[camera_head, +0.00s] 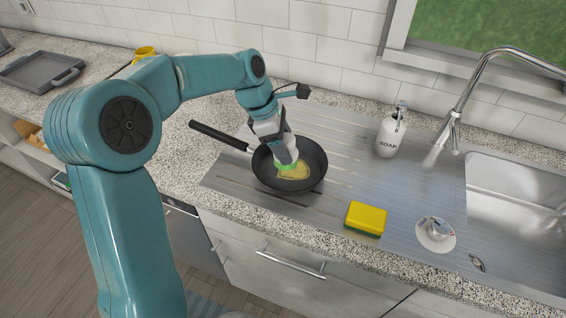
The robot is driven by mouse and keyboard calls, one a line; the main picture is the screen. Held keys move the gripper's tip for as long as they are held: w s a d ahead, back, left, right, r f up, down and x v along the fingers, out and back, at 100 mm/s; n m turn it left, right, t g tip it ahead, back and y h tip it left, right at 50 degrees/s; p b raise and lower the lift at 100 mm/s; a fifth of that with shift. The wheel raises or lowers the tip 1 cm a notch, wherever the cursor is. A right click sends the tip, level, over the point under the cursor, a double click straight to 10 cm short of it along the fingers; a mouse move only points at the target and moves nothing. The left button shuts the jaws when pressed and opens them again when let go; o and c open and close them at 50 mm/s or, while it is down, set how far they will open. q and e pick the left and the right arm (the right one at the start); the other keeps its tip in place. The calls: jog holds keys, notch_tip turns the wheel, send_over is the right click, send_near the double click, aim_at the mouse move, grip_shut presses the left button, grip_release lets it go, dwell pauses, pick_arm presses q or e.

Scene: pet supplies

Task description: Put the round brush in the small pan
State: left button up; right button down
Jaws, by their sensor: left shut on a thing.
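A small black pan (314,157) with a long dark handle pointing to the upper left sits on the ribbed metal drainboard. My left gripper (285,153) reaches down over the pan and is shut on a round brush (287,166), of which only a green part shows. The brush is over the inside of the pan, at or just above a yellowish patch (296,173) on its floor; I cannot tell whether it touches. The gripper hides most of the brush. My right gripper is not in view.
A yellow and green sponge (366,218) lies right of the pan. A white soap bottle (391,136) stands behind it. A grey tray (30,74) is far left.

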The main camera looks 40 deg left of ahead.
pick_arm(q)
notch_tip(320, 180, down, 2)
jog(key=shift+s+d, duration=0.1)
jog(key=shift+d, duration=0.05)
jog(key=shift+f, duration=2.2)
jog(key=shift+f, duration=0.15)
jog(key=o, duration=1.1)
jog(key=v, duration=1.2)
jog(key=shift+r, duration=0.25)
jog(key=shift+s+f, duration=0.1)
